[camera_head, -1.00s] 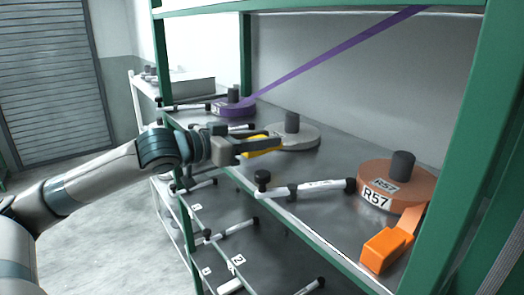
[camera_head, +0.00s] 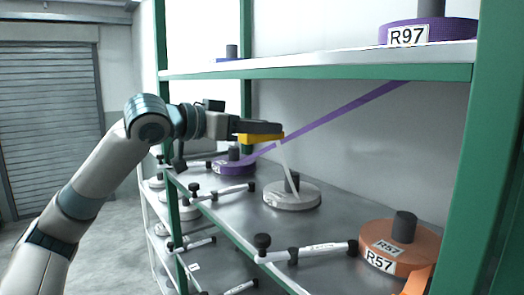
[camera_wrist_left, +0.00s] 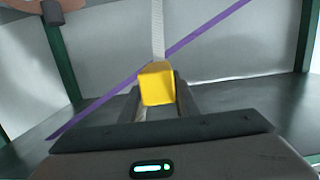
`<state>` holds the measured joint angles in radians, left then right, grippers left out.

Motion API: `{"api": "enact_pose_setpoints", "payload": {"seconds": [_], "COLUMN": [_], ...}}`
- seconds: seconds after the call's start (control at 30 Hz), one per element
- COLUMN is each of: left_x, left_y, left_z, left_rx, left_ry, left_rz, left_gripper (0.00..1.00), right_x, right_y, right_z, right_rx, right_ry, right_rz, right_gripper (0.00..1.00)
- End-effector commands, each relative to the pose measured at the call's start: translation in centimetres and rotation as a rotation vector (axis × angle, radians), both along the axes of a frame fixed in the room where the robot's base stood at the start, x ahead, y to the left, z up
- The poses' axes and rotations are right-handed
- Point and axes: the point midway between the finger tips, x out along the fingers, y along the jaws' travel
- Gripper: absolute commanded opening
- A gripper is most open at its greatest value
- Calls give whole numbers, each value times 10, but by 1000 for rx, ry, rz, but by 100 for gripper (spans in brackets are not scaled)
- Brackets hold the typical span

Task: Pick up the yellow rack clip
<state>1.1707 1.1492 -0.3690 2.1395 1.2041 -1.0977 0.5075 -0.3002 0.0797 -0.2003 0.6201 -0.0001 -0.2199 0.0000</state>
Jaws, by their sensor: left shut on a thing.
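The yellow rack clip (camera_head: 261,138) is between the fingers of my left gripper (camera_head: 262,128), which is shut on it. The gripper holds it in the air above the shelf. A white webbing strip runs from the clip down to the white roll (camera_head: 291,196) on the shelf. In the left wrist view the clip (camera_wrist_left: 157,84) sits between the two fingers, with the white strip rising behind it.
A purple roll (camera_head: 234,167) and an orange roll labelled R57 (camera_head: 400,246) stand on the same shelf. Purple webbing (camera_head: 335,113) slants up behind the clip. White pivoting arms (camera_head: 310,250) line the shelf front. The upper shelf (camera_head: 330,67) is above, with a roll labelled R97 (camera_head: 450,30).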

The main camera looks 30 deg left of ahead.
Motion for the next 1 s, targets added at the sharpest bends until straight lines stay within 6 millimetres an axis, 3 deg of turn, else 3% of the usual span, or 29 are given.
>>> {"api": "enact_pose_setpoints", "payload": {"seconds": [0.1, 0.4, 1.0], "left_x": [-1, 0, 0], "left_y": [-1, 0, 0], "left_z": [23, 57, 67], "left_rx": [-2, 0, 1], "left_ry": [-6, -3, 0], "left_rz": [-2, -1, 0], "left_gripper": [5, 5, 5], "right_x": [0, 0, 0], "right_y": [-1, -2, -1], "right_z": [-1, -4, -4], "right_rx": [-1, -2, -1], "right_ry": [0, 1, 0], "right_rz": [1, 1, 0], "right_gripper": [42, 42, 42]}}
